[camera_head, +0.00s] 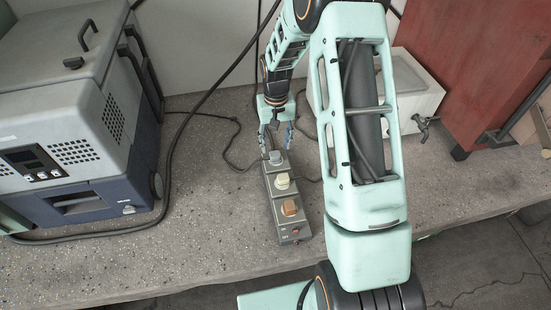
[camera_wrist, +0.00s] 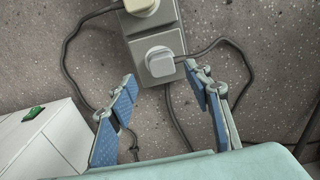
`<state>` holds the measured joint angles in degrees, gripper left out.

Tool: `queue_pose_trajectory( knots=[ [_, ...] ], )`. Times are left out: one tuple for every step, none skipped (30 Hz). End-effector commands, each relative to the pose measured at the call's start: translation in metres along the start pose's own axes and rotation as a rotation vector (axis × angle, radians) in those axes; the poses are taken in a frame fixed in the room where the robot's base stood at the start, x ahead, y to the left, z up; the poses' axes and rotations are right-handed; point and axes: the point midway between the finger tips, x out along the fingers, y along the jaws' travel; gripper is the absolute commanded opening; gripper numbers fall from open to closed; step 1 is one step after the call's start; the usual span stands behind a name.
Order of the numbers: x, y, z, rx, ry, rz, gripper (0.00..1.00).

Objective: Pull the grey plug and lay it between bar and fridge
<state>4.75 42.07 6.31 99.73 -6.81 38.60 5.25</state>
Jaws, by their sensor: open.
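The grey plug (camera_head: 275,157) sits in the far socket of the grey power bar (camera_head: 271,190). In the wrist view the plug (camera_wrist: 160,62) is in the bar's end socket, its cord leaving to the right. My gripper (camera_head: 276,146) is open above that far end. In the wrist view its blue-padded fingers (camera_wrist: 160,76) stand apart, on either side of the plug and slightly short of it; contact does not show. The fridge (camera_head: 75,105) is the grey and blue box at the left. Bare bench (camera_head: 215,195) lies between bar and fridge.
A thick black cable (camera_head: 172,140) runs beside the fridge. A white tank (camera_head: 418,95) with a tap and a red cabinet (camera_head: 490,70) stand at the right.

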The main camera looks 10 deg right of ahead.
Motion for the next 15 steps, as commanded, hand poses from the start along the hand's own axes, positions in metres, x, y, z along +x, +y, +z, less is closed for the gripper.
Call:
queue_pose_trajectory(
  knots=[
    [0.013,0.000,0.000,0.000,-0.001,0.000,0.46],
    [0.018,0.000,0.000,0.000,-0.001,0.000,0.46],
    [0.024,0.000,0.000,0.000,-0.001,0.000,0.46],
    [0.030,0.000,0.000,0.000,0.000,0.000,0.46],
    [0.034,0.000,0.000,0.000,0.000,0.000,0.46],
    [0.039,0.000,0.000,0.000,0.000,0.000,0.46],
    [0.043,0.000,0.000,0.000,0.000,0.000,0.46],
    [0.046,0.000,0.000,0.000,0.000,0.000,0.46],
    [0.049,0.000,0.000,0.000,0.000,0.000,0.46],
    [0.051,0.000,0.000,0.000,0.000,0.000,0.46],
    [0.053,0.000,0.000,0.000,0.000,0.000,0.46],
    [0.055,0.000,0.000,0.000,0.000,0.000,0.46],
    [0.055,0.000,0.000,0.000,0.000,0.000,0.46],
    [0.056,0.000,0.000,0.000,0.000,0.000,0.46],
    [0.056,0.000,0.000,0.000,0.000,0.000,0.46]
  ],
)
